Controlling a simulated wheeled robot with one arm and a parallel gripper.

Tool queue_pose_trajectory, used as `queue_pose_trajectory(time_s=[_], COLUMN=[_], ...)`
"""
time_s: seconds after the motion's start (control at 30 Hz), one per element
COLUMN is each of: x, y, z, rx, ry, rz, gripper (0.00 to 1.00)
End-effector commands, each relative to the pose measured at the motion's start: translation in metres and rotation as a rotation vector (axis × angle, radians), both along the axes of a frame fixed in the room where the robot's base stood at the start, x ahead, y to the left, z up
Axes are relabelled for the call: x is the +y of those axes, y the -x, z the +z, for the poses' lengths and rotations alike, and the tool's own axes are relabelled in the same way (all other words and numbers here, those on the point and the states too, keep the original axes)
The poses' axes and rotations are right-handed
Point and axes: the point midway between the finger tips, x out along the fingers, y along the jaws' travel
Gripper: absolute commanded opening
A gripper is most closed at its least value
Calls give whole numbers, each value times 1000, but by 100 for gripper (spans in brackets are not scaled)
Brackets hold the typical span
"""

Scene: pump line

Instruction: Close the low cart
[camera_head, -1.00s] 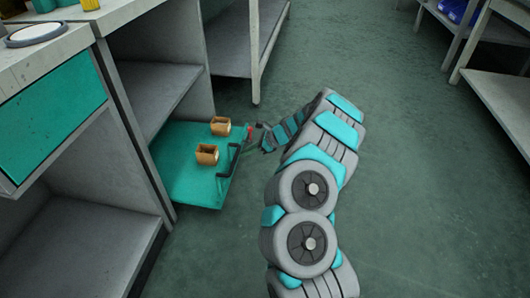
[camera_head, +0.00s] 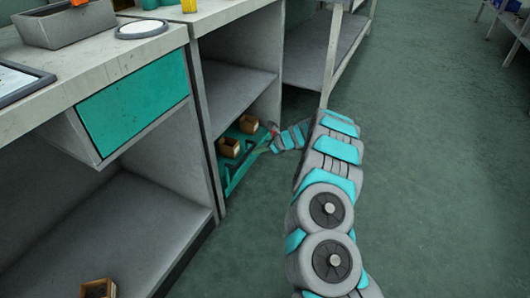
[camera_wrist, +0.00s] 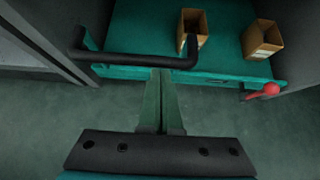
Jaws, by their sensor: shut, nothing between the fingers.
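The low cart (camera_head: 239,174) is a flat teal tray low in a grey bench bay. Most of it is inside the bay, with its front edge around the opening; I cannot tell if it is flush. In the wrist view the cart (camera_wrist: 140,25) shows a black bar handle (camera_wrist: 135,60) along its front and a red knob (camera_wrist: 270,89) at the right. Two small open brown boxes (camera_head: 229,148) (camera_head: 249,124) stand on it. My gripper (camera_wrist: 160,73) is shut and empty, its tips at the front edge beside the handle; contact is unclear. In the head view my gripper (camera_head: 268,147) is small and partly hidden.
A teal drawer front (camera_head: 135,98) is in the bench at left. A grey bin (camera_head: 65,28) and a white round dish (camera_head: 142,29) are on the top. Another brown box (camera_head: 98,289) is at the lower left. Open green floor (camera_head: 430,190) lies to the right.

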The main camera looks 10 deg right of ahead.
Motion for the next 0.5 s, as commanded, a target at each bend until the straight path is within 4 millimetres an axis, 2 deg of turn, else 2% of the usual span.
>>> queue_pose_trajectory(time_s=[0.5], x=[8], y=[-3], z=[1], rx=[-4], ry=[-1], rz=[5], gripper=[0])
